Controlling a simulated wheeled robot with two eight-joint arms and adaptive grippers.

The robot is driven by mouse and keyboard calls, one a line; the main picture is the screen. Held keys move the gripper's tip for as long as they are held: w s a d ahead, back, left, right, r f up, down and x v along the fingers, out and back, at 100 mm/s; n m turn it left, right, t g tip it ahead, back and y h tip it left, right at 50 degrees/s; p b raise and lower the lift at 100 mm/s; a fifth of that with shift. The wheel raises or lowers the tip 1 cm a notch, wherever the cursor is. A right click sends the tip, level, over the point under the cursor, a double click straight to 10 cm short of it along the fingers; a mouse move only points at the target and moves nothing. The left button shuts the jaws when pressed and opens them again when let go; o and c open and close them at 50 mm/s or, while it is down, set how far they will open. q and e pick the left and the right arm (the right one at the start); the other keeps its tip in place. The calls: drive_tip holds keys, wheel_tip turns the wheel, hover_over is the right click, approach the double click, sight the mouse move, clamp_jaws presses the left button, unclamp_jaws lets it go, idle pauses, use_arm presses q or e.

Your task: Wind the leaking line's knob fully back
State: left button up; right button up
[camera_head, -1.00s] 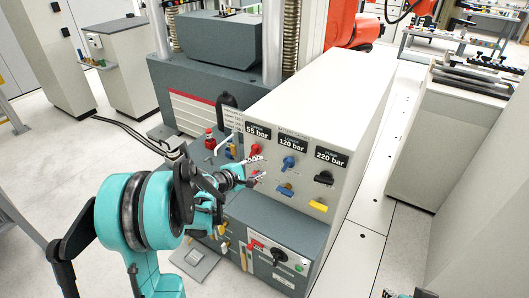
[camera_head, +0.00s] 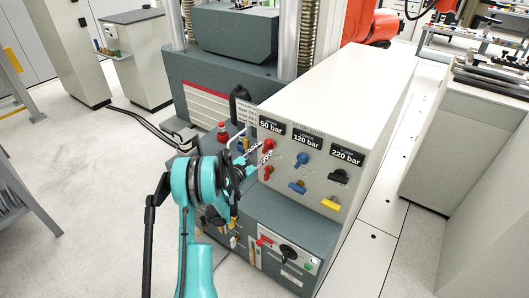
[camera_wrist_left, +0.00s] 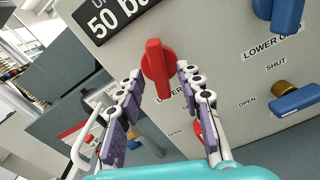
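The red knob (camera_head: 269,145) sits on the front of the white console, under a display (camera_head: 272,127) reading 50 bar. My left gripper (camera_head: 262,151) is at this knob. In the left wrist view the red knob (camera_wrist_left: 157,68) stands between the two open fingertips (camera_wrist_left: 158,73), with narrow gaps at both sides; contact is not clear. The blue knob (camera_head: 302,159) is under 120 bar and the black knob (camera_head: 338,176) under 220 bar. Below them are red (camera_head: 268,172), blue (camera_head: 297,187) and yellow (camera_head: 331,203) valve handles. My right gripper is out of view.
The white console (camera_head: 345,95) stands on a grey base with a lower panel (camera_head: 285,256). A red capped part (camera_head: 222,131) and a white bent rod (camera_head: 236,138) are close to my left arm.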

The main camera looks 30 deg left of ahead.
use_arm(q)
drive_tip(key=shift+w, duration=0.7)
clamp_jaws()
